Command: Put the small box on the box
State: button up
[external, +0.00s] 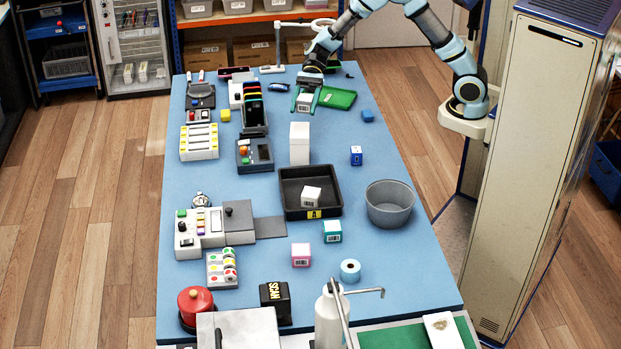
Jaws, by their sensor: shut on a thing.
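My gripper (306,92) is shut on a small white box (304,104) with a dark label, over the far part of the blue table. The held box appears to be above the tabletop, beside a green tray. A taller plain white box (299,138) stands upright on the table, nearer the camera than the gripper and apart from it. Another small white box (311,197) with a barcode lies tilted in a black tray (290,213). Which box the task means by "the box" is not clear from this view.
A green tray (341,99) lies right of my gripper, and black stacked trays (254,118) stand left. A grey bowl (390,208), a teal-and-white box (332,232), a pink-and-white box (301,256) and a blue box (356,156) stand nearer.

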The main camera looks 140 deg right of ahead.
aim_at(298, 134)
jog(key=shift+d+r, duration=0.35)
jog(key=shift+d, duration=0.2)
jog(key=shift+d+r, duration=0.35)
jog(key=shift+d, duration=0.2)
notch_tip(298, 134, down, 10)
jog(key=shift+d+r+p, duration=0.1)
jog(key=shift+r+p, duration=0.15)
jog(key=shift+p, duration=0.85)
jog(key=shift+f, duration=0.15)
jog(key=o, duration=1.4)
